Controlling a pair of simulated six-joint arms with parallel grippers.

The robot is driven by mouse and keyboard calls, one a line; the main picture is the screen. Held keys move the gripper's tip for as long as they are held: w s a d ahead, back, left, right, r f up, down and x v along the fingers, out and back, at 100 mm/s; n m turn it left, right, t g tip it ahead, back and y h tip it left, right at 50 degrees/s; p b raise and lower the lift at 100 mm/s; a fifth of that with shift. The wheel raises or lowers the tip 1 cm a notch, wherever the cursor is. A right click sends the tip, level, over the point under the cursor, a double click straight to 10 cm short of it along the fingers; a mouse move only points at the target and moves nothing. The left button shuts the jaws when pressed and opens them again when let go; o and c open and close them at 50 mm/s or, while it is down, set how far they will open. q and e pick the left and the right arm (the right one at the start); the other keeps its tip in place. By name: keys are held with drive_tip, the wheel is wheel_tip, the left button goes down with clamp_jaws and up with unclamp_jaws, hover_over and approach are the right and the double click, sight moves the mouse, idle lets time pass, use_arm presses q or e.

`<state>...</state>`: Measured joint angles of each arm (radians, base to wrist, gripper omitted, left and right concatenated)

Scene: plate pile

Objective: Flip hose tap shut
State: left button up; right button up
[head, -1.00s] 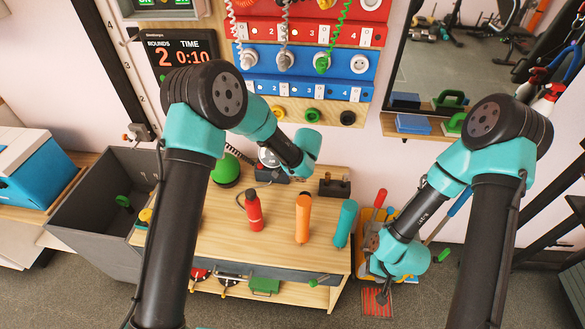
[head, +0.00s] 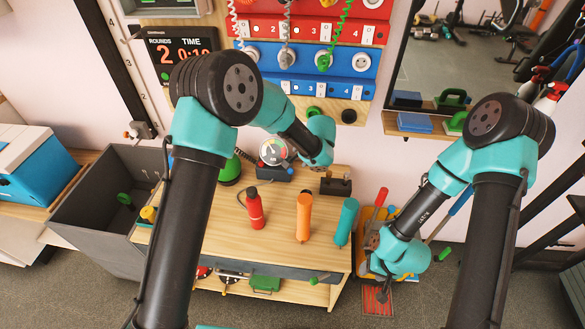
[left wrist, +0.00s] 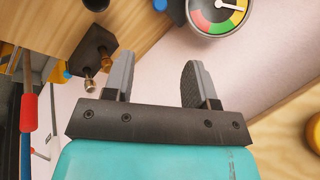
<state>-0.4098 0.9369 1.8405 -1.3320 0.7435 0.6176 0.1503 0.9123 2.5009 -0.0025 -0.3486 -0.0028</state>
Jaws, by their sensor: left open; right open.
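I cannot tell for certain which part is the hose tap. A dark block with brass fittings (head: 336,185) sits at the back right of the bench; it also shows in the left wrist view (left wrist: 94,58), left of my left gripper. A small green lever (head: 318,279) sticks out at the bench front. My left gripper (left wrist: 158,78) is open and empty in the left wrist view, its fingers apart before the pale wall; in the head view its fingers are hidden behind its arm. My right gripper (head: 382,294) is open, low over the floor at the bench's right.
A grey bin (head: 85,215) stands left.

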sight(291, 170)
use_arm(q)
drive_tip(key=shift+f, duration=0.1)
idle(0.3)
drive_tip(key=x, duration=1.7)
drive_tip(key=shift+f, duration=0.1)
drive_tip(key=shift+c, duration=0.3)
clamp_jaws()
